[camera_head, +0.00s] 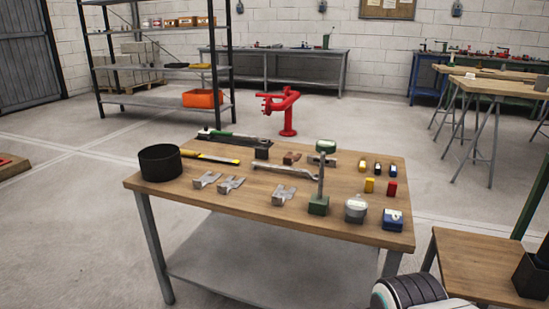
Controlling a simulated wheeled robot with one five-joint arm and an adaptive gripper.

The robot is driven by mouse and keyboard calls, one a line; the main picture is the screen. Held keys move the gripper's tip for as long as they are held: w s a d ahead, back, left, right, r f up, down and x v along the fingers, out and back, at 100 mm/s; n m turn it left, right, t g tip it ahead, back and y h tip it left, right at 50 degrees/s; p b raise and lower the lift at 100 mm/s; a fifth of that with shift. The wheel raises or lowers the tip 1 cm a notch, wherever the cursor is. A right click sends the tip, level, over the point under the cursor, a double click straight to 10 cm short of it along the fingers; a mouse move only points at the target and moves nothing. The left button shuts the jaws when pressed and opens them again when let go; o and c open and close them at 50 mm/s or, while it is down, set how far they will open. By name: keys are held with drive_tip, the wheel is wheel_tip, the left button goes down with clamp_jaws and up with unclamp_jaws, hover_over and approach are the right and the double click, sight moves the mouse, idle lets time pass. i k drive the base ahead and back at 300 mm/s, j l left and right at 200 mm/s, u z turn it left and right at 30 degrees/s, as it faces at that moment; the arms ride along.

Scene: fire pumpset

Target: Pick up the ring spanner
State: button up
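A long silver spanner (285,169), which looks like the ring spanner, lies flat near the middle of the wooden-topped table (335,228). It runs roughly left to right, and its ends are too small to make out clearly. No gripper fingers show in the view. A ribbed grey and black cylinder with a white part shows at the bottom right edge, apart from the spanner; I cannot tell which part it is.
Silver brackets (231,185) lie in front of the spanner, and dark blocks (262,153) lie behind it. A green stand (319,205) rises just right of it. A black round container (160,162) stands at the left. A smaller wooden table (470,262) stands at the right.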

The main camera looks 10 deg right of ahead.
sight(313, 177)
drive_tip(key=i+j+z, duration=0.1)
drive_tip(key=j, duration=0.25)
drive_tip(key=i+j+z, duration=0.1)
drive_tip(key=i+j, duration=0.15)
drive_tip(key=i+j+z, duration=0.1)
drive_tip(key=j, duration=0.4)
drive_tip(key=i+j+z, duration=0.1)
drive_tip(key=i+j, duration=0.15)
drive_tip(key=j, duration=0.15)
